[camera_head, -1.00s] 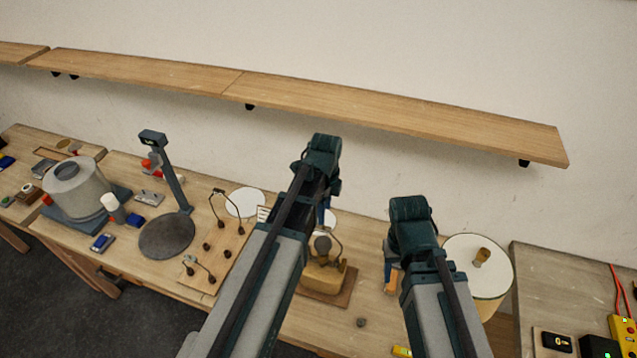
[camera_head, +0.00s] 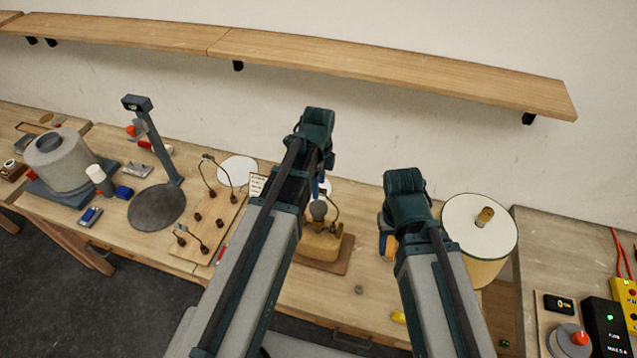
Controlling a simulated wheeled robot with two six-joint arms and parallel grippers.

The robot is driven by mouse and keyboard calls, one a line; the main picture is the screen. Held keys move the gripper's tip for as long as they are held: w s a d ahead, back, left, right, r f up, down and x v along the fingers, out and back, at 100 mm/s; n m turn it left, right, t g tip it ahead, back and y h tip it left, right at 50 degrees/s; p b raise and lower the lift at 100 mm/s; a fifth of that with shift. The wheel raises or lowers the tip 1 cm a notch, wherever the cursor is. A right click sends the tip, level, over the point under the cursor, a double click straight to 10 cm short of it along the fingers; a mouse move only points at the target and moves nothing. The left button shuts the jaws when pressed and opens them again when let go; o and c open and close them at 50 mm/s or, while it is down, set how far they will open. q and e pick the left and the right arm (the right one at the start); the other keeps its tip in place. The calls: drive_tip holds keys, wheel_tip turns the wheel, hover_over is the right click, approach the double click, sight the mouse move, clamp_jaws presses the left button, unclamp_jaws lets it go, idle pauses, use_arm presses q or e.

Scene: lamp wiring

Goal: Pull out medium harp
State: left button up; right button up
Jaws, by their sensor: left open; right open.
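A wooden board (camera_head: 214,226) on the bench carries dark pegs and thin wire loops that look like harps. A taller loop (camera_head: 218,171) stands at its back and a smaller loop (camera_head: 191,238) at its front. I cannot tell which is the medium harp. My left gripper (camera_head: 321,188) is over the bench, right of the board and near a tan lamp base (camera_head: 321,246); its forearm hides part of the area beside the board. My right gripper (camera_head: 387,243) is further right, left of a cream drum shade. Both are open, and I see nothing held.
A round-based stand (camera_head: 157,207) is left of the board, with a grey canister (camera_head: 60,158) beyond. The cream drum shade (camera_head: 480,225) is at right, near a side table with a black box (camera_head: 604,325). A wall shelf (camera_head: 390,65) runs above.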

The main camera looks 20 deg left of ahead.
sight(318, 204)
use_arm(q)
wheel_tip(318, 204, down, 7)
drive_tip(key=b, duration=0.6)
use_arm(e)
wheel_tip(318, 204, down, 7)
drive_tip(key=shift+r, duration=0.1)
use_arm(q)
clamp_jaws()
drive_tip(key=shift+r+p, duration=0.8)
drive_tip(key=shift+p, duration=0.05)
use_arm(e)
drive_tip(key=shift+r, duration=0.7)
use_arm(q)
drive_tip(key=shift+r+p, duration=2.85)
drive_tip(key=shift+p, duration=0.05)
use_arm(e)
drive_tip(key=shift+r, duration=2.9)
